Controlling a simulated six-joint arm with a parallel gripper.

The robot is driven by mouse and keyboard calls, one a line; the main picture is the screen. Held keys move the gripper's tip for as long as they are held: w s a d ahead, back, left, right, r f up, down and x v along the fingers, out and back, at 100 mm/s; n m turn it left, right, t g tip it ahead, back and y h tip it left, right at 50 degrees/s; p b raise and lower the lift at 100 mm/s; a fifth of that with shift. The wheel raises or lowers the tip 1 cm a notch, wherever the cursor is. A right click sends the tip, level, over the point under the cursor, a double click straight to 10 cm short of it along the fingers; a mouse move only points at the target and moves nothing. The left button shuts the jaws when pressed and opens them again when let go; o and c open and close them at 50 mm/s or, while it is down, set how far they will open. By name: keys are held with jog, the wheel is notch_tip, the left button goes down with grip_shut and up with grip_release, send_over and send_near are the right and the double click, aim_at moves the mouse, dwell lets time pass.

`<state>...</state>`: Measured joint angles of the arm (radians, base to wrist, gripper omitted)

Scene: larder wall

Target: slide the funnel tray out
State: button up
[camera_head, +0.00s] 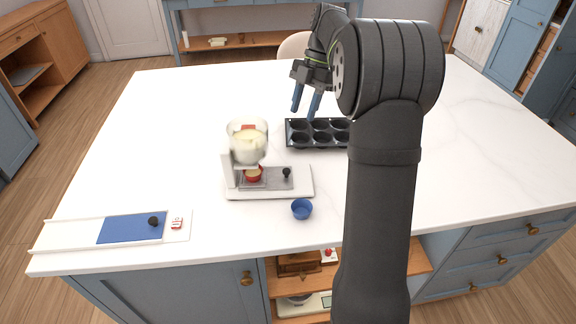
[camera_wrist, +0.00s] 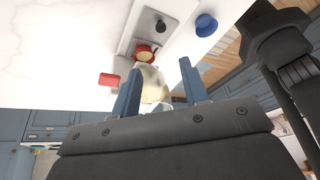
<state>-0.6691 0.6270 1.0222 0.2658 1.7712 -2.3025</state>
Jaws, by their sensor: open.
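A white dispenser (camera_head: 228,170) with a cream-filled clear funnel bowl (camera_head: 248,147) stands on the white counter. In its base is a grey sliding tray (camera_head: 280,183) with a black knob (camera_head: 286,172); a red cup (camera_head: 253,174) sits under the bowl. In the wrist view the black knob (camera_wrist: 160,26) and red cup (camera_wrist: 144,51) show beyond my fingers. The funnel bowl (camera_wrist: 152,85) is partly hidden between them. My gripper (camera_head: 305,112) is open and empty, above the counter behind and right of the dispenser.
A dark muffin tin (camera_head: 299,141) lies under and right of my gripper, partly hidden by my arm. A small blue cup (camera_head: 302,209) stands in front of the dispenser. A white board with a blue panel (camera_head: 130,228) and its own black knob lies at the front left.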

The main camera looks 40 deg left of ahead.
aim_at(287, 170)
jog(key=shift+n, duration=0.3)
jog(key=x, duration=1.7)
jog(key=shift+s+d+f, duration=0.1)
jog(key=shift+d+f, duration=0.05)
jog(key=shift+f, duration=0.05)
jog(key=shift+c, duration=0.2)
